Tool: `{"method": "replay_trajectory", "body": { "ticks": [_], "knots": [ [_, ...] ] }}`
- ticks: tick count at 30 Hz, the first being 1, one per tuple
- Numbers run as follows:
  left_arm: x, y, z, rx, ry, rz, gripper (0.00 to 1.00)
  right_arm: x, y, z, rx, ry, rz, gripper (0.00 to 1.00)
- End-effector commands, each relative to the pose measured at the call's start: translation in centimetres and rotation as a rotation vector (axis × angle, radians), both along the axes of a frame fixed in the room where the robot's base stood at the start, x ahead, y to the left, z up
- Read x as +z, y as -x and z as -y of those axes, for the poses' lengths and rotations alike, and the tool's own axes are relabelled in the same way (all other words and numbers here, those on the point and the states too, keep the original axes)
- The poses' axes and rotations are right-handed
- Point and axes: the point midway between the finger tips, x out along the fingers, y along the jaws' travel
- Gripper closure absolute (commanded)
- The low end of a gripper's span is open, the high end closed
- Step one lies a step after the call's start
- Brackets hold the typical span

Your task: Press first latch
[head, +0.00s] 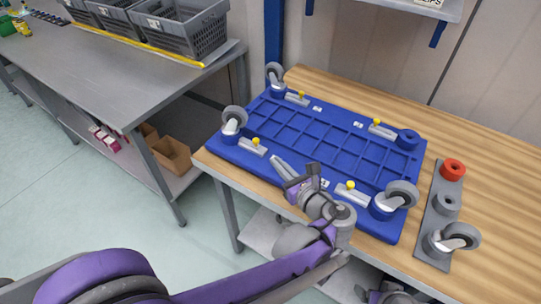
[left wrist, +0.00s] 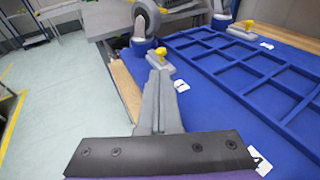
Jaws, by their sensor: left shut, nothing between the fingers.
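A blue slatted base (head: 325,135) lies on the wooden table. It carries several grey latches with yellow knobs. The near-left latch (head: 252,147) sits beside a grey caster (head: 233,121); its yellow knob (left wrist: 161,52) shows in the left wrist view just beyond my fingers. My left gripper (head: 275,161) is shut and empty over the base's front edge, its tips a little right of that latch. In the left wrist view the fingers (left wrist: 156,80) point towards the latch and partly cover it; contact cannot be told. Grey parts at the head view's bottom edge may be my right gripper (head: 388,293).
Casters stand at three corners of the base; the back-right corner has a bare blue socket (head: 408,139). A grey holder (head: 434,225) on the right bears a loose caster (head: 456,238) and a red ring (head: 453,169). A metal bench (head: 110,75) with grey crates stands left.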

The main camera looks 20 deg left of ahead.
Motion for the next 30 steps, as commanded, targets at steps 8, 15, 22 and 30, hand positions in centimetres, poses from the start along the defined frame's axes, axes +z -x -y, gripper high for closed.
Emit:
{"method": "replay_trajectory", "body": {
  "ticks": [8, 15, 22, 30],
  "knots": [
    [0.8, 2.7, 2.9, -0.003, 0.000, 0.000, 1.00, -0.1, 0.0, 0.0, 0.000, 0.000, 0.000, 0.20],
    [0.9, 3.1, 3.1, 0.000, 0.000, 0.000, 1.00, -0.1, 0.0, 0.0, 0.000, 0.000, 0.000, 0.20],
    [0.9, 3.1, 3.1, 0.000, 0.000, 0.000, 1.00, -0.1, 0.0, 0.0, 0.000, 0.000, 0.000, 0.20],
    [0.7, 3.4, 1.8, 0.024, 0.063, 0.004, 1.00, 0.2, 0.0, 0.0, 0.000, 0.000, 0.001, 0.20]
  ]
}}
